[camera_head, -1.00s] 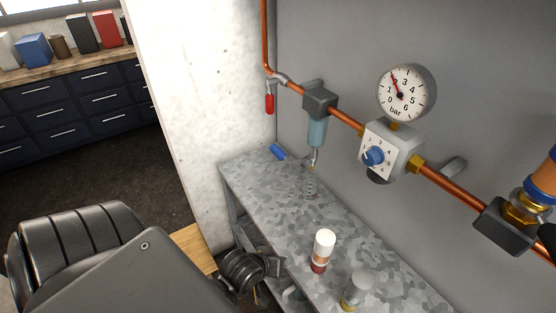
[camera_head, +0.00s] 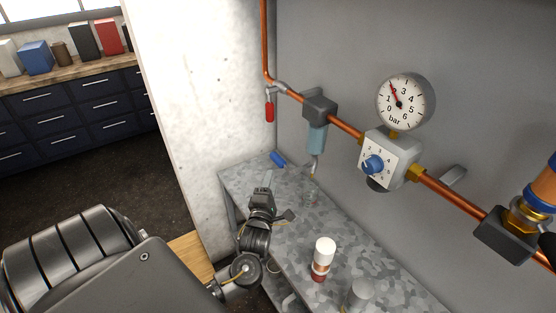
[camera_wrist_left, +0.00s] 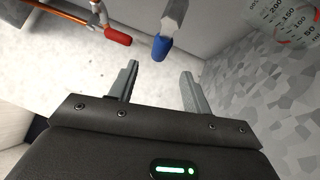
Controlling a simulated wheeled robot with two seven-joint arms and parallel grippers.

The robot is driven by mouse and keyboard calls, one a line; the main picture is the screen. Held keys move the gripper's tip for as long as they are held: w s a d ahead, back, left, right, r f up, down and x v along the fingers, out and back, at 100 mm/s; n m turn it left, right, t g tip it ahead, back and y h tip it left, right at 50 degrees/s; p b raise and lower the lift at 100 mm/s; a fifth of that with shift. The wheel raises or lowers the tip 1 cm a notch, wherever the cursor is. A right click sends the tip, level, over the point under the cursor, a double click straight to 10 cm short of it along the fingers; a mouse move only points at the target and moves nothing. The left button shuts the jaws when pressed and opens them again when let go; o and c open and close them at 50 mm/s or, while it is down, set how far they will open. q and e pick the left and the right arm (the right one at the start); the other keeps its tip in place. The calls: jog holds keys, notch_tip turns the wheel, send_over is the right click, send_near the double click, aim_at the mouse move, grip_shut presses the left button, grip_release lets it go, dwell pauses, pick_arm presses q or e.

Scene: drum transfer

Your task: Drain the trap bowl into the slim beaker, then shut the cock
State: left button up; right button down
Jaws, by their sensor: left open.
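The trap bowl (camera_head: 317,138) is a blue-grey cup under a dark block on the copper pipe. A small drain cock (camera_head: 315,164) hangs below it; its setting is too small to tell. The slim beaker (camera_head: 310,188) is faint clear glass on the bench below the cock. A graduated glass (camera_wrist_left: 285,20) shows at the upper right of the left wrist view. My left gripper (camera_head: 270,200) is over the bench's near edge, left of and apart from the beaker. In the left wrist view its fingers (camera_wrist_left: 158,72) are open with nothing between them. My right gripper is not visible.
A white-capped bottle (camera_head: 323,252) and a pale jar (camera_head: 358,292) stand nearer on the bench (camera_head: 290,245). A red lever (camera_head: 269,112), regulator (camera_head: 386,160) and gauge (camera_head: 404,101) are on the pipe.

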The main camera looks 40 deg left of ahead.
aim_at(278, 159)
pick_arm(q)
jog(key=p+x, duration=0.2)
jog(key=x, duration=0.7)
jog(key=shift+w, duration=0.15)
jog(key=shift+w+a+p, duration=0.35)
jog(key=shift+w, duration=0.25)
jog(key=shift+c, duration=0.2)
grip_shut()
